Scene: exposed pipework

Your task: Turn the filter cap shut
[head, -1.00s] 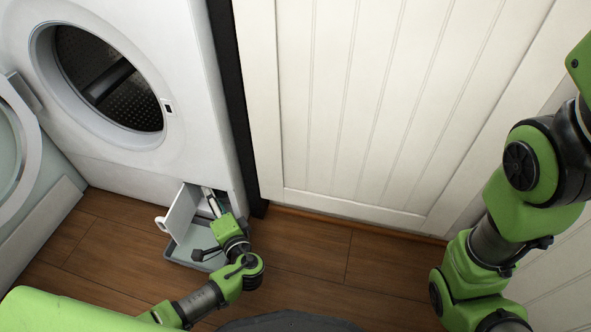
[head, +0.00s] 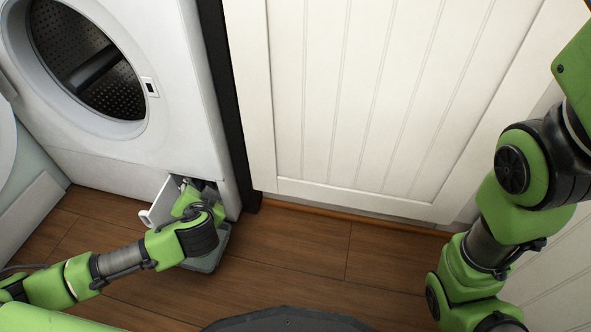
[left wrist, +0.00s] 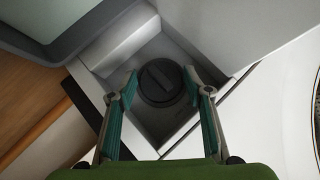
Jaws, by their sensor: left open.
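The filter cap (left wrist: 160,82) is a dark round cap with a raised bar across it, set in a grey recess (left wrist: 185,48) low in the washing machine (head: 160,150). In the left wrist view my left gripper (left wrist: 165,92) is open, with one finger on each side of the cap. I cannot tell whether the fingers touch it. In the head view the left gripper is mostly hidden behind its own wrist at the machine's lower right corner, and the cap is hidden. My right arm stands at the right, its gripper out of view.
A white flap (head: 158,202) stands open beside the recess. A grey tray (head: 212,256) lies on the wooden floor (head: 300,250) under my left wrist. A white panelled door (head: 360,100) stands to the right of the machine. The floor before the door is clear.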

